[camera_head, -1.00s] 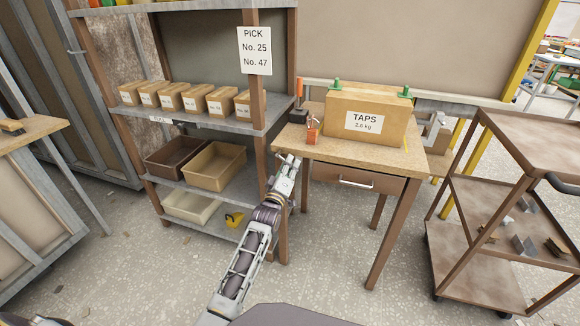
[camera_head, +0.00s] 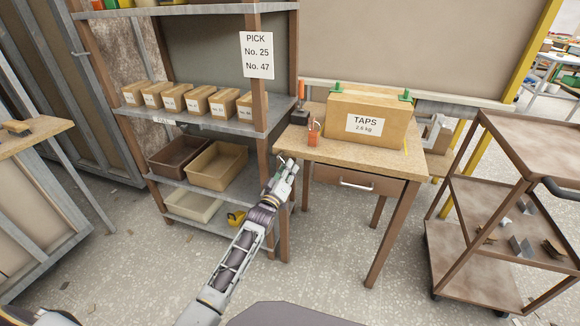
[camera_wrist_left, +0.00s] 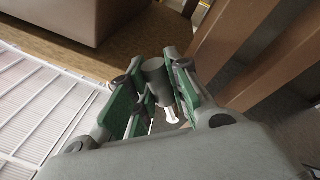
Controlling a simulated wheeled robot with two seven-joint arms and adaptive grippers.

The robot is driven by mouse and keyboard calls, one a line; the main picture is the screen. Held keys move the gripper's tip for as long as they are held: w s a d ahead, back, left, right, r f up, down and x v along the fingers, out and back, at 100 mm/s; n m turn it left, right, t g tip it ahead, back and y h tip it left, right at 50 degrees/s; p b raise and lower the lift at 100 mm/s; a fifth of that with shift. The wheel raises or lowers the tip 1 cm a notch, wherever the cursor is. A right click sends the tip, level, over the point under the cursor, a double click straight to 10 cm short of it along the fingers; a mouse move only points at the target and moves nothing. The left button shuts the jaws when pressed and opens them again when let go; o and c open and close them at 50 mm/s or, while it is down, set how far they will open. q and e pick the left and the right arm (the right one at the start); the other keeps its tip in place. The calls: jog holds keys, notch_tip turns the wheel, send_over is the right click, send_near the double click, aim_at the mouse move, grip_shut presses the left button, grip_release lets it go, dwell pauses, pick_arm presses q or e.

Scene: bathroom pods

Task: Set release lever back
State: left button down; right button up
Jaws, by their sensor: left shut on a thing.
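An upright lever with an orange handle (camera_head: 301,89) stands on a dark base at the back left of the wooden bench (camera_head: 345,155); I take it for the release lever. My left gripper (camera_head: 287,163) is in front of the bench's left edge, apart from this lever in the picture. In the left wrist view the gripper (camera_wrist_left: 158,90) is shut on a grey cylindrical piece (camera_wrist_left: 155,72) between its green-sided fingers. A small pale tip (camera_wrist_left: 172,116) shows below it. I cannot tell what this piece belongs to. My right gripper is out of view.
A TAPS box (camera_head: 366,122) and a small orange holder (camera_head: 313,134) stand on the bench. A shelf rack with small boxes (camera_head: 172,98) and bins (camera_head: 216,166) is left of the gripper, its post close by. A brown trolley (camera_head: 470,270) stands right.

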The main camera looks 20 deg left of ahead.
pick_arm(q)
jog(key=a+m+p, duration=0.1)
jog(key=m, duration=0.2)
jog(key=a+f+m+h+p, duration=0.1)
jog(key=m+p, duration=0.1)
jog(key=m, duration=0.1)
jog(key=a+m+g+h+p, duration=0.1)
jog(key=m+p, duration=0.1)
jog(key=m, duration=0.1)
jog(key=shift+a+f, duration=0.15)
jog(key=shift+a, duration=0.2)
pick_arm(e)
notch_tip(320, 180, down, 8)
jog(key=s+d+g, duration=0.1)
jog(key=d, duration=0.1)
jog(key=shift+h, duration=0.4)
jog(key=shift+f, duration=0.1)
pick_arm(q)
jog(key=c, duration=1.3)
grip_release()
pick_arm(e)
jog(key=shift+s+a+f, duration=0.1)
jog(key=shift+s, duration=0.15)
pick_arm(q)
jog(key=shift+s, duration=0.15)
